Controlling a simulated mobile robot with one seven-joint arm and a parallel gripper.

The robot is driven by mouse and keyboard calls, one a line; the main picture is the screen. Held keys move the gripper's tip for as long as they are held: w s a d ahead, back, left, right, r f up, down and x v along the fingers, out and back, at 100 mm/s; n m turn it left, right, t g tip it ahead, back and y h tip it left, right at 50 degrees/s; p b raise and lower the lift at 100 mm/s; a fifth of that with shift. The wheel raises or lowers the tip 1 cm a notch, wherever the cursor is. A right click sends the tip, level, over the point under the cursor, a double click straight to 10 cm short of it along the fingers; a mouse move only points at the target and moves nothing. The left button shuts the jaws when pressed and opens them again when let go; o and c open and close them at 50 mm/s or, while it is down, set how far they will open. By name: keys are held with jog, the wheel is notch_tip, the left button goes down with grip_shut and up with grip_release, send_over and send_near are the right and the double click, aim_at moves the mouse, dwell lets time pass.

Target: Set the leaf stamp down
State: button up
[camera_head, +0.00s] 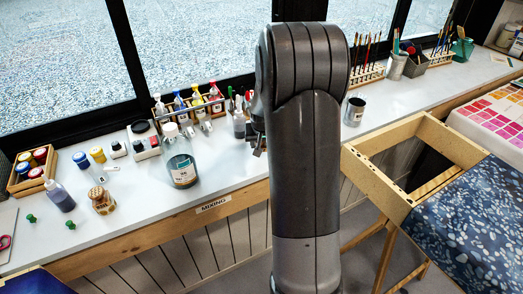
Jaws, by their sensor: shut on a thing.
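My gripper (257,143) shows only in part at the left edge of my dark arm, above the white worktop (225,165). It is shut, but the arm covers most of it and what it holds. I cannot make out the leaf stamp. Two small green knob-shaped pieces (70,225) stand at the left end of the worktop; I cannot tell whether they are stamps.
A labelled glass jar (183,170) stands left of my gripper, with a bottle rack (190,108) behind it. A dark cup (354,110) stands right of the arm. An open wooden frame (378,185) is at the right. The worktop's front middle is clear.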

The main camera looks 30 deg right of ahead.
aim_at(262, 147)
jog(key=shift+f, duration=1.75)
jog(key=shift+f, duration=0.1)
jog(key=o, duration=1)
jog(key=v, duration=1.2)
jog(key=s+a+r+n, duration=0.2)
jog(key=s+a+r, duration=0.8)
jog(key=s+a+r+n+y, duration=0.1)
jog(key=s+a, duration=0.3)
jog(key=s, duration=0.4)
jog(key=s+a+r+n+t, duration=0.1)
jog(key=s+a, duration=0.3)
jog(key=s, duration=0.4)
jog(key=shift+a+r+y, duration=0.3)
jog(key=shift+a+y, duration=0.1)
